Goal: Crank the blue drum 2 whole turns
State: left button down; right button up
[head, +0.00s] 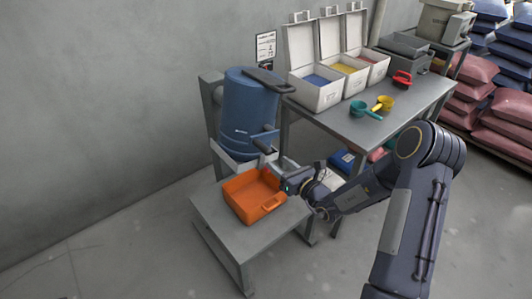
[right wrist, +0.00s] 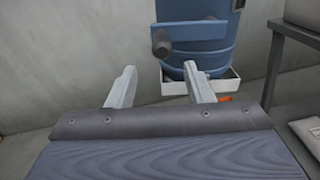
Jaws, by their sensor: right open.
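The blue drum (head: 248,108) stands upright in a grey frame against the wall, with a dark lever on its lid. A crank with a grey handle (head: 264,146) sticks out low on its front. In the right wrist view the drum (right wrist: 205,65) is ahead, and the crank's round grey knob (right wrist: 162,36) shows just above and beyond the fingertips. My right gripper (head: 283,168) is open and empty, its two fingers (right wrist: 160,80) apart and not touching the crank. My left gripper is not in view.
An orange tray (head: 237,190) sits on the low grey stand (head: 222,230) below the drum. A grey table (head: 350,128) at right holds open white bins (head: 318,98), scoops (head: 384,103) and a red cup (head: 402,79). Stacked sacks (head: 502,130) stand far right. The floor at left is clear.

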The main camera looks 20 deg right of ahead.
aim_at(270, 153)
jog(key=shift+d+r+n, duration=0.15)
jog(key=shift+r+n, duration=0.15)
jog(key=shift+n, duration=0.3)
jog(key=shift+w+r, duration=0.1)
jog(key=shift+w, duration=0.15)
jog(key=p+x, duration=0.2)
jog(key=x, duration=0.5)
jog(key=shift+w, duration=0.2)
grip_shut()
